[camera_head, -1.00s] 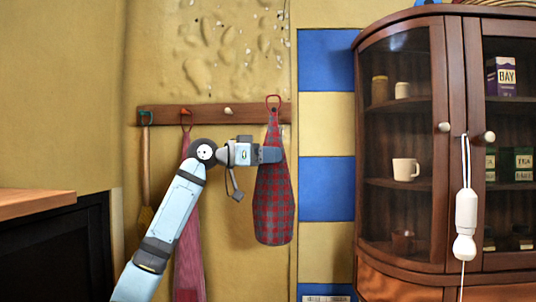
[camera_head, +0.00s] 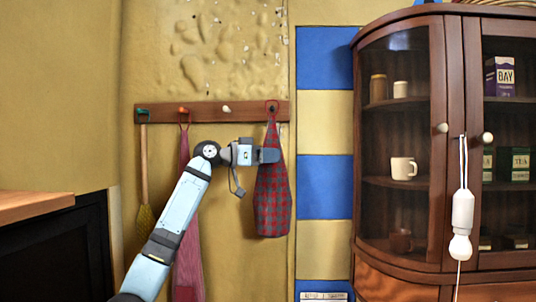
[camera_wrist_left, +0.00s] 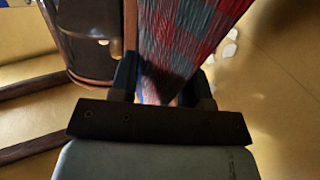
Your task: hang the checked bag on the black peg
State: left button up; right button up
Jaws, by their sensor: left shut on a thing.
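The checked bag (camera_head: 272,200), red and grey, hangs upright at the right end of the wooden rail. Its red loop (camera_head: 271,105) is at the black peg (camera_head: 272,108) and appears to be around it, but the peg is too small to tell for sure. My left gripper (camera_head: 268,155) is shut on the upper part of the bag, from the left. In the left wrist view the bag's cloth (camera_wrist_left: 185,35) runs between the fingers of the left gripper (camera_wrist_left: 162,88). My right gripper is not in view.
The rail (camera_head: 205,113) also has green, orange and white pegs. A glass cabinet (camera_head: 400,140) stands right; a counter (camera_head: 35,205) is left.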

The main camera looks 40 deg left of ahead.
pick_arm(q)
jog(key=shift+w+a, duration=0.5)
jog(key=shift+w, duration=0.1)
jog(key=shift+w+a+f, duration=0.35)
jog(key=shift+w+f, duration=0.1)
jog(key=shift+f, duration=0.15)
jog(key=o, duration=1.3)
jog(key=shift+c, duration=0.2)
jog(key=shift+s, duration=0.1)
